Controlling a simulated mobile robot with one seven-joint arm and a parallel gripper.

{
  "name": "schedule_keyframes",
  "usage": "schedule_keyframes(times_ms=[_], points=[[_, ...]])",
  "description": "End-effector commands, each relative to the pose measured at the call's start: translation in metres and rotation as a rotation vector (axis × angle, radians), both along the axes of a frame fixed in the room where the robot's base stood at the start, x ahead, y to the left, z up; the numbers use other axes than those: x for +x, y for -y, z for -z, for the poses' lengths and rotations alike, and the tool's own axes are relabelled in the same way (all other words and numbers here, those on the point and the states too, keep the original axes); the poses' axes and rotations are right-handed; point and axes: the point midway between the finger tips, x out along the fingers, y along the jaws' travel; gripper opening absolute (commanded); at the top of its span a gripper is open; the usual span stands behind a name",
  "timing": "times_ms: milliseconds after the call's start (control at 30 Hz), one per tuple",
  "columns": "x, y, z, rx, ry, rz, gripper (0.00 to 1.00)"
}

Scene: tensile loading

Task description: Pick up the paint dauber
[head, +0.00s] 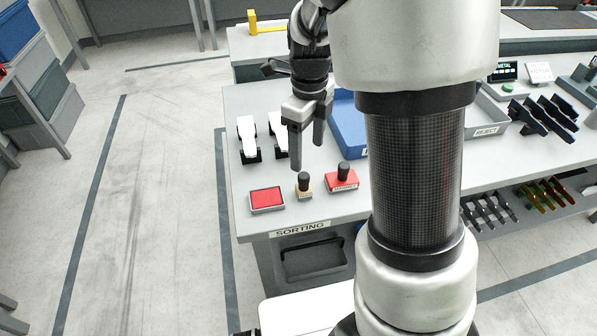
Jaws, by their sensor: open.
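On the left lies a flat pad with a red top (267,199). My gripper (307,152) points down above and behind the tan-based block, with its two fingers apart and nothing between them. I cannot tell its exact height above the table.
Two white and black items (248,139) stand behind on the left. A blue tray (348,125) lies behind the gripper, and a grey tray marked REJECT (490,120) is to the right. My arm hides the table's middle. Black parts (545,115) stand farther right.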

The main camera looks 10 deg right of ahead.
Motion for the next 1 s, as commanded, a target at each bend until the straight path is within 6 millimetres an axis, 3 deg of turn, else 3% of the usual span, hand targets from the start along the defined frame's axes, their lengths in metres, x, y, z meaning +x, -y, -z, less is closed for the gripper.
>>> schedule_keyframes(times_ms=[33,300,633,833,1000], points=[[-0.001,0.0,0.015,-0.001,-0.005,0.001,0.66],[-0.001,0.0,0.071,-0.001,-0.004,-0.001,0.66],[0.001,-0.001,0.099,0.0,-0.001,-0.003,0.66],[0.005,-0.005,0.129,0.0,-0.003,-0.002,0.66],[0.006,-0.005,0.143,0.001,0.001,-0.004,0.66]])
